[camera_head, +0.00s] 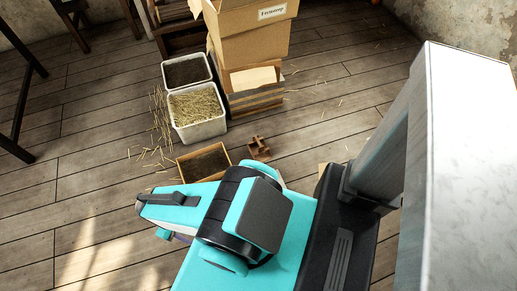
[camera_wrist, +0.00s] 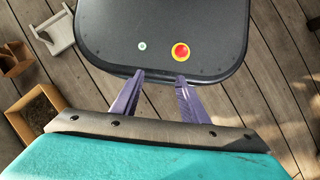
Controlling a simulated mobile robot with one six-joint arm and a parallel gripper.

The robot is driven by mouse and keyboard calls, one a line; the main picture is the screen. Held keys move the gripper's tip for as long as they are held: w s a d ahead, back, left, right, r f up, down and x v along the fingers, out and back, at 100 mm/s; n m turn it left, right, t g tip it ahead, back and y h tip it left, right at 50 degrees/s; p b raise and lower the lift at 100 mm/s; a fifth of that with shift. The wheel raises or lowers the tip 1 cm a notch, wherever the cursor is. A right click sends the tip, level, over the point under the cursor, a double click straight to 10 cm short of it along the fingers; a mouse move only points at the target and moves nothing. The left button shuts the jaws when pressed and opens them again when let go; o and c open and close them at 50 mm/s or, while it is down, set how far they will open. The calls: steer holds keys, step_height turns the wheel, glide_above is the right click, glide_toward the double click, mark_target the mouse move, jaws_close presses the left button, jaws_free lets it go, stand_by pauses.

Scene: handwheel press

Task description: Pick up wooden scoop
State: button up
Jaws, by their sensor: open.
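A small brown wooden piece (camera_head: 259,148), which looks like the wooden scoop, lies on the plank floor just right of a shallow wooden box in the head view. It also shows at the left edge of the wrist view (camera_wrist: 15,58). My gripper (camera_wrist: 159,78) is open, with its two purple fingers apart and nothing between them. It is well to the right of the brown piece in the wrist view and not touching it. In the head view my own arm mostly hides the gripper.
The shallow wooden box (camera_head: 227,157) holds dark material. Behind it stand a white bin of straw-like pieces (camera_head: 198,106), a white bin of dark material (camera_head: 187,72) and stacked cardboard boxes (camera_head: 255,45). A pale handled object (camera_wrist: 56,34) lies near the brown piece. Floor to the left is mostly clear.

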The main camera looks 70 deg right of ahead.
steer(key=o, duration=0.7)
steer(key=shift+w+d+f+b, duration=0.25)
steer(key=shift+w+f+b, duration=0.1)
steer(key=shift+f, duration=0.05)
steer(key=o, duration=0.6)
steer(key=w+d+f+m+b, duration=0.2)
steer(key=w+d+f+b, duration=0.1)
steer(key=shift+w+d+t, duration=0.1)
steer(key=shift+t, duration=0.2)
steer(key=w+d+f+m+t+b, duration=0.1)
steer(key=w+d+f+m+b, duration=0.3)
steer(key=d, duration=0.4)
steer(key=w+d+f+m+b, duration=0.25)
steer(key=d+m+b, duration=0.2)
steer(key=d, duration=0.35)
steer(key=w+d+f+m+t+b, duration=0.1)
steer(key=w+d+f+m+b, duration=0.2)
steer(key=d+b, duration=0.45)
steer(key=m+h+b, duration=0.3)
steer(key=m+b, duration=1.1)
glide_toward(258, 142)
step_height(258, 142, up, 2)
steer(key=shift+w+a+n, duration=0.25)
steer(key=shift+w+a, duration=0.05)
steer(key=shift+w, duration=0.15)
steer(key=shift+b+x, duration=1.25)
steer(key=shift+x, duration=3)
